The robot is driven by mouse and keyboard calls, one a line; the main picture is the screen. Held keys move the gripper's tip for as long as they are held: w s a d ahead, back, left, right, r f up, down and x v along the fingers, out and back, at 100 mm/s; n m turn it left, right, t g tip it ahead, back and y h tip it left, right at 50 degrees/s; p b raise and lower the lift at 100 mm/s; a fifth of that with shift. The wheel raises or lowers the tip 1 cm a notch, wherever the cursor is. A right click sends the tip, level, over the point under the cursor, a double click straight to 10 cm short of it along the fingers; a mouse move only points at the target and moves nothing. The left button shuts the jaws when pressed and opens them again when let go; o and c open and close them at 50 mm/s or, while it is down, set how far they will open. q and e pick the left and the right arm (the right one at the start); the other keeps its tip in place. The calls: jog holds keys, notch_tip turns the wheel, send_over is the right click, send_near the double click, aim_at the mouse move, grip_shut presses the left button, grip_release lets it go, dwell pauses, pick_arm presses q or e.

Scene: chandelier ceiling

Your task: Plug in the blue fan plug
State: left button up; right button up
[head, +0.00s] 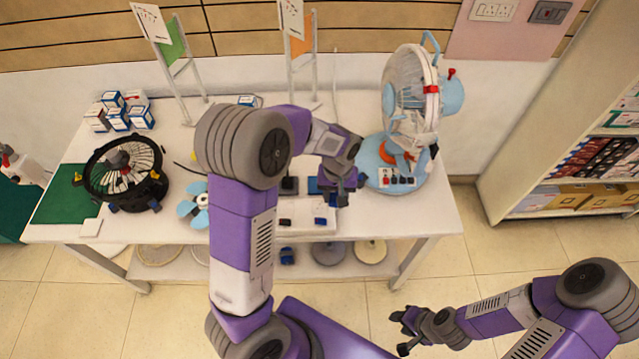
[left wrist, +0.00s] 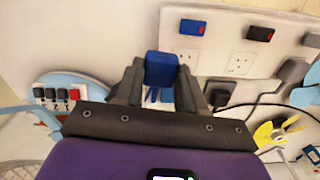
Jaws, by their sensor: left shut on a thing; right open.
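My left gripper (head: 345,188) is over the front of the table, left of the blue fan's base. In the left wrist view its two dark fingers (left wrist: 160,82) are shut on a blue plug (left wrist: 161,66), whose prongs show below it. A white socket board (head: 300,212) lies on the table by this gripper. In the left wrist view the board (left wrist: 215,50) shows sockets beyond the plug; whether the plug touches it, I cannot tell. The blue fan (head: 409,105) stands upright at the table's right end. My right gripper (head: 403,330) is open and empty over the floor.
A black fan (head: 125,170) lies on a green mat (head: 60,197) at the left. A small blue-bladed fan (head: 194,206) lies near the front edge. A black plug (left wrist: 220,95) is beside the board. Boxes (head: 120,110) stand at the back left. Shelves (head: 560,155) stand at the right.

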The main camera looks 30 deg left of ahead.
pick_arm(q)
jog(key=shift+n, duration=0.8)
jog(key=a, duration=0.2)
jog(key=a+r, duration=0.1)
jog(key=a, duration=0.1)
jog(key=shift+s+a+r, duration=0.1)
jog(key=shift+s+a, duration=0.1)
jog(key=shift+a, duration=0.2)
jog(key=b, duration=0.5)
send_over(320, 207)
jog(key=shift+a+f, duration=0.1)
jog(key=shift+f, duration=2.85)
jog(key=shift+p, duration=0.45)
jog(key=shift+f+b, duration=0.45)
jog(key=shift+f, duration=0.15)
jog(key=o, duration=1.1)
jog(key=shift+c, duration=0.2)
